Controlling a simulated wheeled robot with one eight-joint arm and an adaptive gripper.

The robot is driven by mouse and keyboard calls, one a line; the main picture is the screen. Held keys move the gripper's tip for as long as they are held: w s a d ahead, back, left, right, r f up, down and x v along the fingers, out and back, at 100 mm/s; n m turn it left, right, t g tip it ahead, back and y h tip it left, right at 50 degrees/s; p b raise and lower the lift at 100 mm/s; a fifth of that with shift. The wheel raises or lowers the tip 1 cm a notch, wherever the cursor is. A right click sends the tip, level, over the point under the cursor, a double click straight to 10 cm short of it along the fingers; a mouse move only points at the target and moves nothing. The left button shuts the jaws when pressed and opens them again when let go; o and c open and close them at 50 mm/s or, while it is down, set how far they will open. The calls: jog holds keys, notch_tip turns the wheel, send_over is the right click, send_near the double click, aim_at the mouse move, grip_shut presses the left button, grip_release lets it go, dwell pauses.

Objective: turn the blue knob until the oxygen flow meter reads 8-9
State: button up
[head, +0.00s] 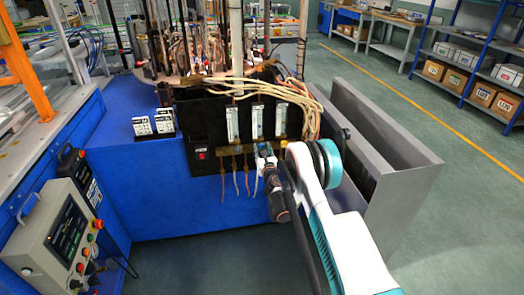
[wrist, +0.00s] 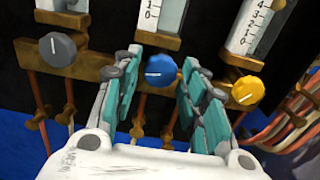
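The blue knob (wrist: 160,71) has a white pointer line lying nearly level. It sits on a brass fitting on the black panel, between a grey knob (wrist: 57,49) and a yellow knob (wrist: 248,90). My gripper (wrist: 161,62) is open, with its teal-padded fingers on either side of the blue knob. A gap shows on both sides. The flow meter tube (wrist: 160,14) above the blue knob is cut off at the top, and I cannot read its level. In the head view my gripper (head: 267,157) is at the panel below the middle flow meter (head: 257,121) and largely hides the knob.
Two more flow meters, left (head: 232,123) and right (head: 281,119), flank the middle one. Thin hoses hang below the panel (head: 208,150). A grey metal bin (head: 405,190) stands right of my arm. A control box (head: 60,235) is at the front left.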

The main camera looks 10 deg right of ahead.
jog(key=c, duration=0.5)
jog(key=shift+n, duration=0.3)
